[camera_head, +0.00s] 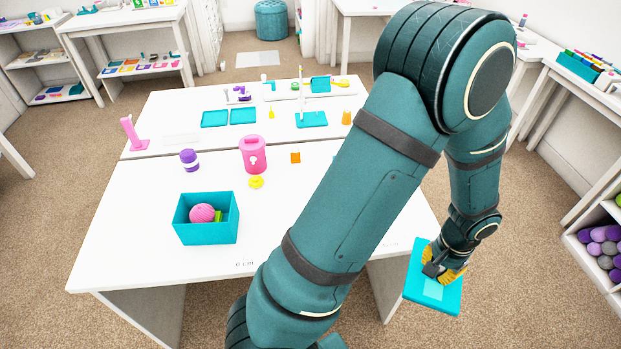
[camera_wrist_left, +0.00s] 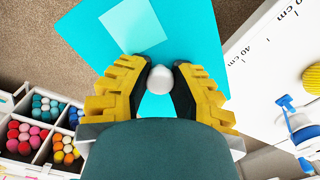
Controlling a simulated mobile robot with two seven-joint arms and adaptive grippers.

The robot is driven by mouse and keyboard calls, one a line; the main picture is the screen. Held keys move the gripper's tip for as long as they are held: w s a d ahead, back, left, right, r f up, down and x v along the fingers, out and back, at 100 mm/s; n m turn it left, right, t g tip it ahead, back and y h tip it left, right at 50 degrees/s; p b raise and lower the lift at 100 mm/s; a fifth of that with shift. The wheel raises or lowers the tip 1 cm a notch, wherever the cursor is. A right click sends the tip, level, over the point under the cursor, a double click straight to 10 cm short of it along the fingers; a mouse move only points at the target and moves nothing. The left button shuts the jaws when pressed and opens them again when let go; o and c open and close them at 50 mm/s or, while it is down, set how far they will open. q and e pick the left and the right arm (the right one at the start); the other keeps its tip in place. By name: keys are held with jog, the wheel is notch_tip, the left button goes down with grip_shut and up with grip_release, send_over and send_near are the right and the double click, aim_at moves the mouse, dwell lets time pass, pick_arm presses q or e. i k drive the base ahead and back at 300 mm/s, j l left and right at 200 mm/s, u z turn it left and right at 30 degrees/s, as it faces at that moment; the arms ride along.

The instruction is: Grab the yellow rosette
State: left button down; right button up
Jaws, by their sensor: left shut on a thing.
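My left gripper (camera_head: 445,270) is at the right, beyond the table's right edge, over a teal panel (camera_head: 418,292) with a paler square on it. In the left wrist view my left gripper (camera_wrist_left: 160,82) is shut on a pale rounded piece (camera_wrist_left: 158,78) in front of the teal panel (camera_wrist_left: 195,35). I cannot tell if that piece is fixed to the panel. A yellow ribbed round thing (camera_wrist_left: 312,78), perhaps the rosette, lies on the table at that view's right edge. A small yellow flower-like thing (camera_head: 256,182) lies on the table in the head view. My right gripper is not in view.
The white table (camera_head: 130,240) bears a teal box (camera_head: 206,232) with a pink ball, a pink canister (camera_head: 254,155) and a purple jar (camera_head: 189,160). A blue and white bottle (camera_wrist_left: 295,122) stands near the yellow ribbed thing. My arm hides the table's right part.

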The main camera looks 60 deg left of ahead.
aim_at(255, 181)
jog(key=i+l+u, duration=0.1)
jog(key=l+u, duration=0.2)
jog(key=i+l+u, duration=0.1)
jog(key=l+u, duration=0.15)
jog(key=u, duration=1.35)
